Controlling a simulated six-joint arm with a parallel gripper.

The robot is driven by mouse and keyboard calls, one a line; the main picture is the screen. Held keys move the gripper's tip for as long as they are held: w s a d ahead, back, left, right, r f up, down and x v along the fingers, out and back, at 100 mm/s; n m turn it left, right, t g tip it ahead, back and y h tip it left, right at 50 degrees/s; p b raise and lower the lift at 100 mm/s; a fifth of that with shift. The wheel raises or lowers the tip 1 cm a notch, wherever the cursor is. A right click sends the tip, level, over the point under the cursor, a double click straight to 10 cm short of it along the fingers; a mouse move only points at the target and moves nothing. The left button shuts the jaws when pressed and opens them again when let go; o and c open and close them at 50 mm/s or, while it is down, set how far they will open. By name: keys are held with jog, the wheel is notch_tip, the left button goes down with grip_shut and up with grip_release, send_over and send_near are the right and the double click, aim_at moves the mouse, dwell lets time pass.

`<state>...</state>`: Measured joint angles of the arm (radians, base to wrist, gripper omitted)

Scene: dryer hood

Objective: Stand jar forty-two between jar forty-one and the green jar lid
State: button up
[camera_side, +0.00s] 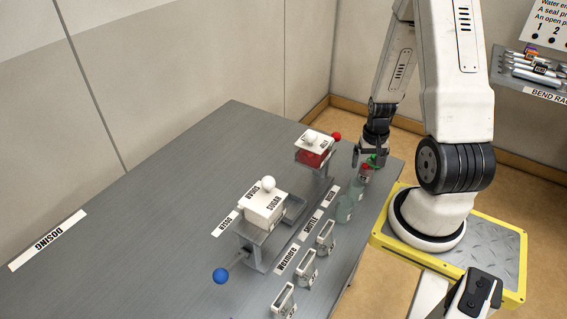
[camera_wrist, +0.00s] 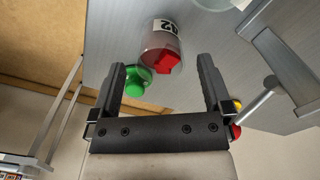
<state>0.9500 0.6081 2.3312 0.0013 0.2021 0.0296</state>
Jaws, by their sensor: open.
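My gripper (camera_side: 369,152) is open at the table's right edge, over the far end of the row of jars. In the side view the red-topped jar (camera_side: 364,174) stands below my gripper, with the green lid (camera_side: 373,158) just behind. Two pale greenish jars (camera_side: 345,211) (camera_side: 357,191) stand nearer; their numbers are unreadable.
A white sugar doser (camera_side: 265,208) with a blue-knobbed lever (camera_side: 220,275) and a red-and-white doser (camera_side: 315,147) stand left of the jars. Several small metal holders (camera_side: 307,266) line the front edge. The table's left part is clear.

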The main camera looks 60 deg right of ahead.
aim_at(368, 165)
notch_tip(368, 165, up, 9)
dwell(0.8)
jog(key=shift+r, duration=0.1)
jog(key=shift+f, duration=0.25)
dwell(0.4)
jog(key=shift+f, duration=3.4)
